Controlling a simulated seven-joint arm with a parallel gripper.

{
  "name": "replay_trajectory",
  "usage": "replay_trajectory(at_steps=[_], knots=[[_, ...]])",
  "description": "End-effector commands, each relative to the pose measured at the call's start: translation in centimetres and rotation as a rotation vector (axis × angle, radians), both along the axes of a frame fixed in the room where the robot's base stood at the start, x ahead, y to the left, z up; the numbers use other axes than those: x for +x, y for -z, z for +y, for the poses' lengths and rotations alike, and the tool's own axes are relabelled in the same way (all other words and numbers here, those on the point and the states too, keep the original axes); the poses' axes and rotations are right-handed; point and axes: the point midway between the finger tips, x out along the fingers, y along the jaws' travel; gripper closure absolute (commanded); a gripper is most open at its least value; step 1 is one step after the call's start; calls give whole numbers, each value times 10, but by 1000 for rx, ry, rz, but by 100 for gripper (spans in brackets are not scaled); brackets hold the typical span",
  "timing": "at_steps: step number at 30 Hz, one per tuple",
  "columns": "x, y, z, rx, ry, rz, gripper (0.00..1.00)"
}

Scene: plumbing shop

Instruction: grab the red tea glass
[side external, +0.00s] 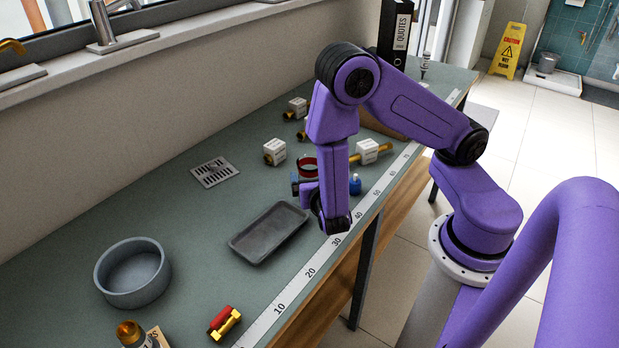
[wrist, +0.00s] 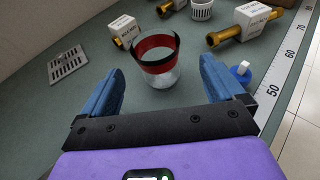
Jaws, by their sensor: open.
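The red tea glass is a clear glass with a red band near its rim, standing upright on the bench in the wrist view (wrist: 157,50). In the side external view its red rim (side external: 308,162) shows just behind my gripper, and its lower part is mostly hidden. My gripper (wrist: 160,88) is open and empty, with its two blue fingers apart. In the wrist view the glass stands beyond the fingertips, roughly centred between them. I cannot tell the exact gap. In the side external view my gripper (side external: 302,190) is low over the bench.
A small blue bottle (side external: 355,184) stands right of my gripper, close to the right finger in the wrist view (wrist: 240,70). White-boxed brass fittings (side external: 368,151) lie beyond. A grey tray (side external: 268,233), a round bowl (side external: 132,273) and a drain grate (side external: 215,172) lie nearby.

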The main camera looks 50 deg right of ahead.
Motion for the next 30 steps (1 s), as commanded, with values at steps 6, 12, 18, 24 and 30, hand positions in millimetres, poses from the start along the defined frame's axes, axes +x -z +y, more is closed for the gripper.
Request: replay_trajectory(at_steps=[6, 12, 18, 24, 30], knots=[[21, 10, -17, -1, 6, -1, 5], [31, 14, -26, -2, 1, 0, 5], [32, 15, -26, -1, 0, 0, 5], [32, 14, -26, -1, 0, -1, 57], [32, 14, -26, -1, 0, -1, 66]])
